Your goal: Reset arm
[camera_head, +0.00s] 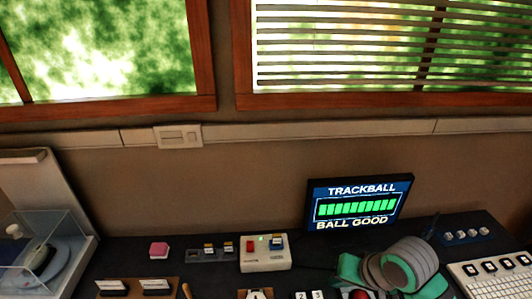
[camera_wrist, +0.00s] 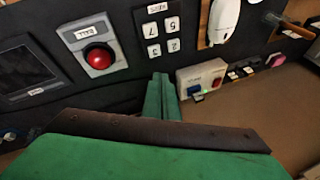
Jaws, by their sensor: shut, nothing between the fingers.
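My gripper (camera_wrist: 160,82) shows in the wrist view with its green fingers together and nothing between them. The fingertips are above the dark table, between a grey unit with a red ball (camera_wrist: 98,57) and a small pale box with red and blue switches (camera_wrist: 203,78). In the camera_head view, my grey and teal arm end is at the lower right, in front of the screen; its fingertips cannot be made out clearly there.
A screen (camera_head: 358,203) reads "TRACKBALL BALL GOOD". The pale switch box (camera_head: 265,256) stands left of my arm, a pink block (camera_head: 159,249) farther left. A clear case (camera_head: 38,250) is at far left, a keyboard (camera_head: 497,276) at right. Number keys (camera_wrist: 160,32) lie near the fingertips.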

